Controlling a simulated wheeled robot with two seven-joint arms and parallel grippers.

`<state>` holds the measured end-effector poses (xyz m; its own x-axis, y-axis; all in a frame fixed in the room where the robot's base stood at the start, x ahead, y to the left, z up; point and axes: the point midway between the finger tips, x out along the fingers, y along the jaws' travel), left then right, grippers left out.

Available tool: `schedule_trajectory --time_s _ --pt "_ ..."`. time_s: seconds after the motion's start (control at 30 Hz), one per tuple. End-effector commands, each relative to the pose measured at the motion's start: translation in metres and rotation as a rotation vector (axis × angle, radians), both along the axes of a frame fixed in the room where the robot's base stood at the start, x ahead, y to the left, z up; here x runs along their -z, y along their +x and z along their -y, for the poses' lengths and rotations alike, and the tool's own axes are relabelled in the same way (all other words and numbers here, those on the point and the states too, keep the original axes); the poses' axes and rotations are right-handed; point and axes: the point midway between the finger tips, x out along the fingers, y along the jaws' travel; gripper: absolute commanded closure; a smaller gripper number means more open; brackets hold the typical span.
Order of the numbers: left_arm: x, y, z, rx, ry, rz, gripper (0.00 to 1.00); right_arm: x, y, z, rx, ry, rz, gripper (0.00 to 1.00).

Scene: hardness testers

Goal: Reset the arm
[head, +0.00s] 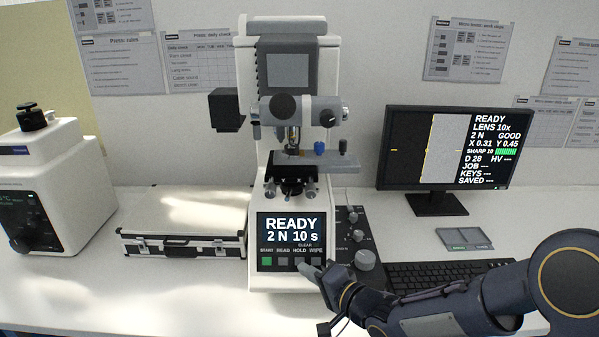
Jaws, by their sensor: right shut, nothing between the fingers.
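My right arm comes in from the lower right. Its gripper (312,268) is shut and empty, with the tip at the lower right of the tester's front panel, by the buttons under HOLD and WIPE. I cannot tell whether it touches the panel. The white hardness tester (246,180) stands in the middle of the bench. Its screen (291,228) reads READY, 2 N, 10 s. A green button (267,261) shows under START. My left gripper is out of view.
A monitor (440,197) stands at the right, with a keyboard (440,275) in front, partly behind my arm. A knob panel (352,222) sits beside the tester. A silver case (180,247) and a white machine (95,190) stand at the left. The front left bench (150,295) is clear.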

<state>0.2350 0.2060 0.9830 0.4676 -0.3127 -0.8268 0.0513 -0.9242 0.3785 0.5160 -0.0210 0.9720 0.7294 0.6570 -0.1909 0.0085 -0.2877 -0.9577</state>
Motion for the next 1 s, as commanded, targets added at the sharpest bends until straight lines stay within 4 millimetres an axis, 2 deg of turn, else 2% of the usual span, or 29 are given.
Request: schedule_trajectory --time_s 0.13,0.23,0.3,0.37,0.43,0.57,0.6,0.7,0.83,1.0 --pt "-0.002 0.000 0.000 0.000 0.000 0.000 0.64 -0.020 -0.005 0.056 0.110 -0.202 0.014 1.00" --pt "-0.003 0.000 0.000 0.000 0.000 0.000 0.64 -0.030 -0.027 0.108 0.181 -0.395 -0.018 1.00" --pt "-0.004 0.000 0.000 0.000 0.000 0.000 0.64 -0.034 -0.052 0.140 0.203 -0.520 -0.061 1.00" --pt "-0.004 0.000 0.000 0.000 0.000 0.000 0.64 -0.035 -0.079 0.162 0.200 -0.610 -0.107 1.00" --pt "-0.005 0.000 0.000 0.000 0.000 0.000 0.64 -0.035 -0.114 0.182 0.172 -0.701 -0.160 1.00" --pt "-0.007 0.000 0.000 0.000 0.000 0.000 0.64 -0.030 -0.183 0.198 0.061 -0.809 -0.243 1.00" --pt "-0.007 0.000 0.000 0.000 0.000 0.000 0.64 -0.029 -0.202 0.198 0.020 -0.829 -0.257 1.00" --pt "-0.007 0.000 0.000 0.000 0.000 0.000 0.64 -0.025 -0.241 0.195 -0.083 -0.857 -0.277 1.00" --pt "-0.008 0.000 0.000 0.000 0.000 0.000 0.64 -0.021 -0.272 0.188 -0.175 -0.870 -0.276 1.00" --pt "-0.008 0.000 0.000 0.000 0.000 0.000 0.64 -0.019 -0.282 0.184 -0.213 -0.875 -0.275 1.00"
